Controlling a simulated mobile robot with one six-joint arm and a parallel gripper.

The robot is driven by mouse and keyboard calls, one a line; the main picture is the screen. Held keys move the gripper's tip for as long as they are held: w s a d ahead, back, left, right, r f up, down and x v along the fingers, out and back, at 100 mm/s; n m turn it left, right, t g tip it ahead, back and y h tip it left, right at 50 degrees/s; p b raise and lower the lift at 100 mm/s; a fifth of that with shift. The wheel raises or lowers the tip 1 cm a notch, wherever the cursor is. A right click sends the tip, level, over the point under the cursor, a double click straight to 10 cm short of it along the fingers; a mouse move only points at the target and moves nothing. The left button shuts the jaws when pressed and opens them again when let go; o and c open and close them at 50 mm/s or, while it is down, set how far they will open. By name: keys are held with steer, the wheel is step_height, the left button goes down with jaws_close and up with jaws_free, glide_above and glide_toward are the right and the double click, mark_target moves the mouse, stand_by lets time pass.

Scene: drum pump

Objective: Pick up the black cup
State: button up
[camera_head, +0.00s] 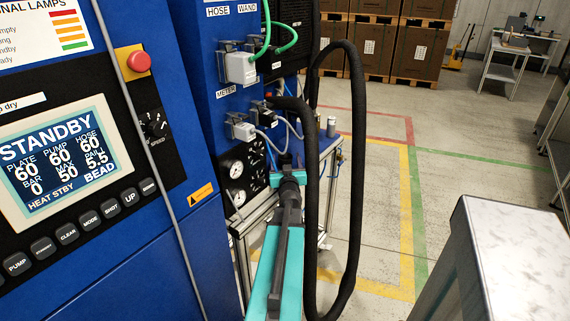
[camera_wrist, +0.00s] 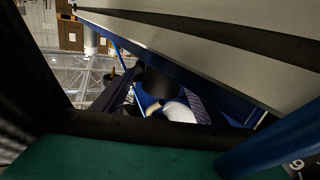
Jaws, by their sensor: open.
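In the wrist view a dark, round-sided object (camera_wrist: 160,82) shows in the middle, beside a white rounded object (camera_wrist: 179,112). It may be the black cup, but the view is too dim and partly blocked to be sure. In the head view no black cup can be made out. My gripper (camera_head: 287,166) is at the far end of my teal and black arm, by the lower right side of the blue machine. It is open. Its fingertips are not clear, and I see nothing held.
The blue machine (camera_head: 195,250) with its screen fills the left. Thick black hose (camera_head: 356,130) loops close to the right of my arm. A metal-framed stand (camera_head: 330,165) is behind. A grey-topped unit (camera_head: 510,250) stands at the right. Floor between is clear.

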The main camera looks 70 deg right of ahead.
mark_target(285, 154)
steer(key=shift+d, duration=0.1)
steer(key=shift+x, duration=2.45)
steer(key=shift+w, duration=0.2)
steer(key=c, duration=1.1)
